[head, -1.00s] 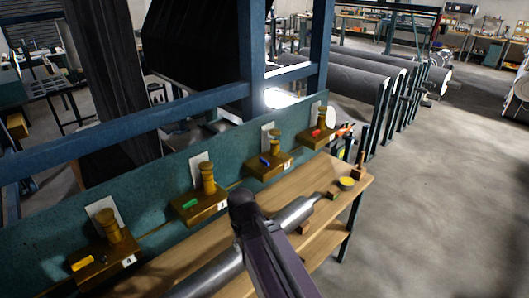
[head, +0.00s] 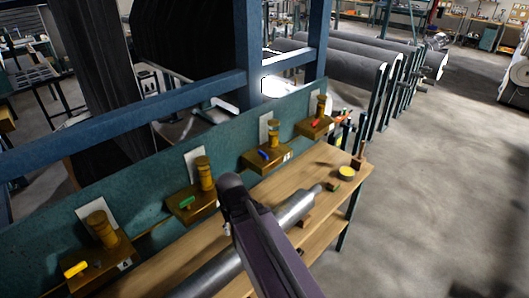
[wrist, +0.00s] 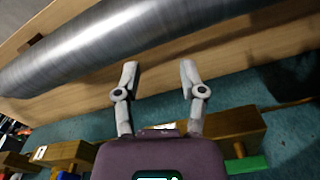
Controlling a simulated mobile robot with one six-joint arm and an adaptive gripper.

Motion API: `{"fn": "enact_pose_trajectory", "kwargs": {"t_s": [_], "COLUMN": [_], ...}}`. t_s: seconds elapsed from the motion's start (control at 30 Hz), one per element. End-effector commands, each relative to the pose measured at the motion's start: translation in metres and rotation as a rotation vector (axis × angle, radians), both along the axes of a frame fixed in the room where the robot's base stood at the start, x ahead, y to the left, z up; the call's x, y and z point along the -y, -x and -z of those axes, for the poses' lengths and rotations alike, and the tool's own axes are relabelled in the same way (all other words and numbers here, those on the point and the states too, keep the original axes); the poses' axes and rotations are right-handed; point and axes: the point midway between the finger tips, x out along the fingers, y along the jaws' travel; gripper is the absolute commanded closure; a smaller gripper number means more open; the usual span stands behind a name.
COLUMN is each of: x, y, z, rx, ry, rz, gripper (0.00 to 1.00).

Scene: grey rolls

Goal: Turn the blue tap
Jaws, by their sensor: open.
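The blue tap (head: 263,154) is a small blue lever on a wooden block with a turned wooden post, mounted along the teal panel. In the head view it sits right of and beyond the dark end of my arm, clear of it. In the wrist view, a bit of blue (wrist: 68,176) shows at the lower left edge, mostly cut off. My arm hides the fingers in the head view.
Similar blocks carry a green tap (head: 186,202), a yellow tap (head: 76,269) and a red tap (head: 316,122). A long metal roll (head: 293,208) lies on the wooden bench (head: 320,180) under my arm. A blue post (head: 249,50) stands behind the panel.

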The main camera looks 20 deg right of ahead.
Motion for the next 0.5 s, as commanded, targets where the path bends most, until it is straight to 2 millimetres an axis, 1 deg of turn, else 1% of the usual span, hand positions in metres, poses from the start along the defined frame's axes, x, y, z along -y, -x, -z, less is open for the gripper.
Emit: {"fn": "enact_pose_trajectory", "kwargs": {"t_s": [0.17,0.27,0.37,0.47,0.5], "x": [0.006,0.013,0.023,0.042,0.052], "y": [-0.011,-0.025,-0.044,-0.069,-0.079], "z": [-0.009,-0.020,-0.035,-0.055,-0.063], "rx": [0.012,0.027,0.053,0.089,0.104], "ry": [-0.009,-0.020,-0.035,-0.051,-0.058], "rz": [-0.008,-0.022,-0.046,-0.071,-0.081], "gripper": [0.47,0.47,0.47,0.47,0.47]}}
